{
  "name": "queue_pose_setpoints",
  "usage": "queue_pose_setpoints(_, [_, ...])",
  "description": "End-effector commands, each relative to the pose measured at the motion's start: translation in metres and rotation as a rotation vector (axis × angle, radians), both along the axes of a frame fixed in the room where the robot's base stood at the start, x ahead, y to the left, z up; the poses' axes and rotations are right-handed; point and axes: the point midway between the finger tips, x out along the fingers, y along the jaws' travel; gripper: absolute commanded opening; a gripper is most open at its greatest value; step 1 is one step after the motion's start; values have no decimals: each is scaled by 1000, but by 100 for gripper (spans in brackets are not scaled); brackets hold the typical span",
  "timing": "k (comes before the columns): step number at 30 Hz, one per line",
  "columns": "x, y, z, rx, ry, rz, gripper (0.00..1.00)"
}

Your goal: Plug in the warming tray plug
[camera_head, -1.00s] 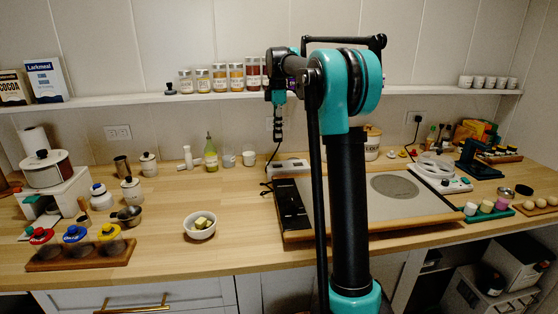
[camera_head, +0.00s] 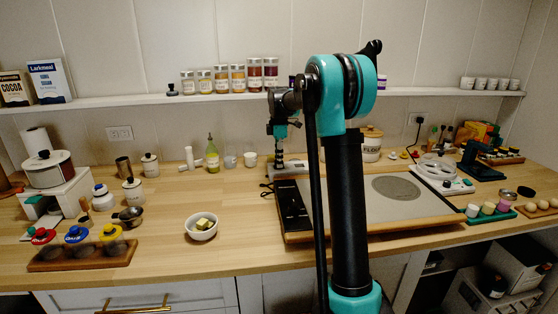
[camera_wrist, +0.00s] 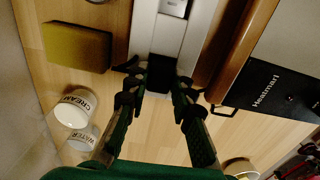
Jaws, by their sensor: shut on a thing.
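The warming tray (camera_head: 410,208) lies on the counter, with a wooden edge and a black control panel (camera_head: 292,205). The panel (camera_wrist: 275,85) also shows at right in the wrist view. A pale power strip (camera_head: 296,165) lies behind the tray and runs away from my fingers in the wrist view (camera_wrist: 163,35). My gripper (camera_head: 279,167) points down at the strip's left part. In the wrist view my green fingers (camera_wrist: 155,95) are shut on the black plug (camera_wrist: 160,72), at the strip's near end. Whether its prongs are in a socket is hidden.
A yellow sponge (camera_wrist: 77,47) and white cups marked CREAM (camera_wrist: 75,108) and WATER (camera_wrist: 83,138) stand left of the strip in the wrist view. A shelf with jars (camera_head: 238,78) hangs above. A bowl (camera_head: 200,227) stands left of the tray.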

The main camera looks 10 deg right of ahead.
Motion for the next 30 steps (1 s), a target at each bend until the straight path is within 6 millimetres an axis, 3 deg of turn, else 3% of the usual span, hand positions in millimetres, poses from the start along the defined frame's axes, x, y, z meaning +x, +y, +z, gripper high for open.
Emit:
queue_pose_setpoints(6, [0, 0, -3, 0, 0, 0, 0])
queue_pose_setpoints(7, [0, 0, -2, 0, 0, 0, 27])
queue_pose_setpoints(11, [0, 0, -2, 0, 0, 0, 43])
queue_pose_setpoints(23, [0, 0, 4, 0, 0, 0, 44])
queue_pose_setpoints(30, [0, 0, 44, 0, 0, 0, 44])
